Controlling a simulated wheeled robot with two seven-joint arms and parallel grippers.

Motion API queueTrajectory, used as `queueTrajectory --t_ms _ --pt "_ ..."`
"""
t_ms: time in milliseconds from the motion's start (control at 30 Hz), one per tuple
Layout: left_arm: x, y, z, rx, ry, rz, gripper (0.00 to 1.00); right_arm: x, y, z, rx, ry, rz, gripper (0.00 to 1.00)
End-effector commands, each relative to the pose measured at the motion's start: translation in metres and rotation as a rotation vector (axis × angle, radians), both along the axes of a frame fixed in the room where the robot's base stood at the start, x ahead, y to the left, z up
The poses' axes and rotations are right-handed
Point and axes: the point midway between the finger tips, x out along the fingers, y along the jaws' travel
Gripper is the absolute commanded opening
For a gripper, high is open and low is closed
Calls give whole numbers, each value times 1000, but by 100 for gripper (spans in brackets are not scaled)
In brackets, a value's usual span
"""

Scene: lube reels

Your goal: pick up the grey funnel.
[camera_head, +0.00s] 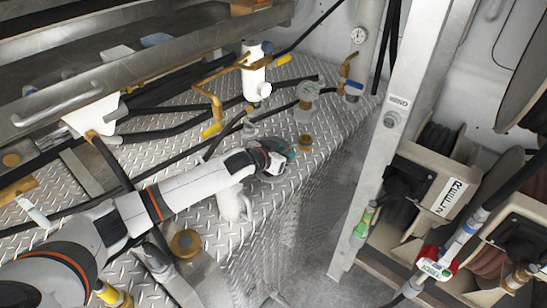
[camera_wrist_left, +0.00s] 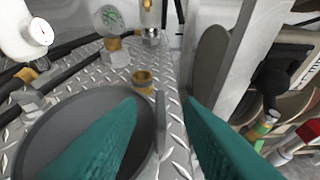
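The grey funnel (camera_wrist_left: 40,122) is at the lower left of the left wrist view, its wide round mouth facing up. A thin upright grey piece (camera_wrist_left: 160,122) stands at its right edge. My left gripper (camera_wrist_left: 160,108) is open; one teal finger overlaps the funnel's mouth and the other is to the right of the edge. The edge lies between them with gaps visible. My right gripper is not in view.
A brass fitting (camera_head: 305,141) stands just beyond the gripper on the diamond plate (camera_head: 262,225). Gauge fittings (camera_head: 308,92), a white filter (camera_head: 254,76) and black hoses are behind. A grey post (camera_head: 385,130) and hose reels (camera_head: 420,195) are to the right.

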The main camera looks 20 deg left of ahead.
Motion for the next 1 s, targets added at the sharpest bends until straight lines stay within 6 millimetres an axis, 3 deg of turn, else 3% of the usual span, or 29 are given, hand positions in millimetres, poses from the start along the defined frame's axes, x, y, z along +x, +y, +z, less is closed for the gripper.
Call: queueTrajectory --t_ms 367,567,1000 --pt "7 -3 -4 1 1 0 33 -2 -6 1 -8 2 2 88" --pt "7 -3 -4 1 1 0 0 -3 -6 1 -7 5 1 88" --pt "7 -3 0 0 -1 -1 0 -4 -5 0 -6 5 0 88"
